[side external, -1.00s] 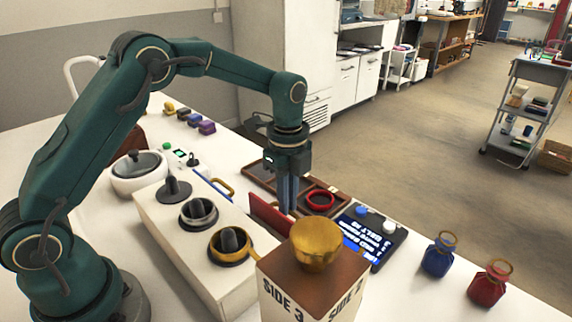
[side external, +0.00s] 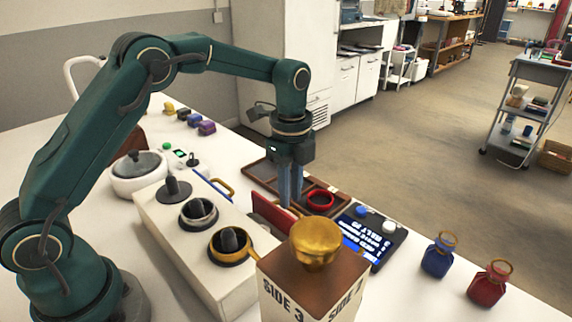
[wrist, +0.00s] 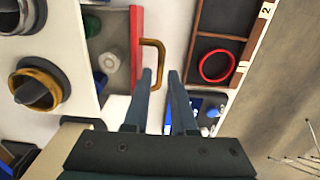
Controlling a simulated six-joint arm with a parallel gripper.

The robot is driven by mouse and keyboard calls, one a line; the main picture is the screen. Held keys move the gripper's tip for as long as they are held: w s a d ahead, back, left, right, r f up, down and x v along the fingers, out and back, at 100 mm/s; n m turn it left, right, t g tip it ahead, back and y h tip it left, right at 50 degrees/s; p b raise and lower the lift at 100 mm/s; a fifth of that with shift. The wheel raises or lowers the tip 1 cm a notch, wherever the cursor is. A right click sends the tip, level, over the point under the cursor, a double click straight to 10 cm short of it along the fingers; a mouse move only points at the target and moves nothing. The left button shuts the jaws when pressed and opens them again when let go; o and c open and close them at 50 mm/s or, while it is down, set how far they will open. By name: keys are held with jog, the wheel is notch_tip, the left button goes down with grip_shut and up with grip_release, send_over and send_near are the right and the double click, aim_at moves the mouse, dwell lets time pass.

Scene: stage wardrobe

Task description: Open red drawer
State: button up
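The red drawer front (wrist: 136,50) stands out from the white cabinet (side external: 190,255), so the drawer is open. Its inside shows in the wrist view, with a grey cylinder (wrist: 109,62) and a green item in it. The red front (side external: 272,215) also shows in the side view, partly behind the box with the gold bowl. The drawer's brass handle (wrist: 155,44) juts out from the front. My gripper (wrist: 161,72) is open at the handle, with one finger on each side of its bar and gaps visible. The side view shows my gripper (side external: 290,203) pointing down.
A brown tray (side external: 262,178) with a red ring (side external: 320,199) lies just beyond the gripper. A dark display panel (side external: 366,243) is beside it. A box with a gold bowl (side external: 316,243) stands close in front. Blue (side external: 439,255) and red (side external: 489,284) pouches lie right.

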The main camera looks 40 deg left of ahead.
jog(key=shift+r, duration=1.75)
grip_shut()
jog(key=w+a+r+n+t+y, duration=0.2)
jog(key=w+a+r+n+t, duration=0.45)
jog(key=w+a+t, duration=0.4)
jog(key=s+d+f+m+g+h, duration=0.1)
jog(key=s+d+h, duration=0.1)
jog(key=s, duration=0.5)
jog(key=s+d+f+m+g+h, duration=0.1)
jog(key=s+d+m+g+h, duration=0.1)
jog(key=s, duration=0.5)
jog(key=s+d+f+m+g+h, duration=0.1)
jog(key=s+d+m+g+h, duration=0.1)
jog(key=s, duration=0.5)
jog(key=shift+s+f+h, duration=0.4)
jog(key=shift+w+a+r, duration=0.1)
jog(key=shift+r, duration=0.05)
send_near(280, 226)
jog(key=shift+x, duration=2.25)
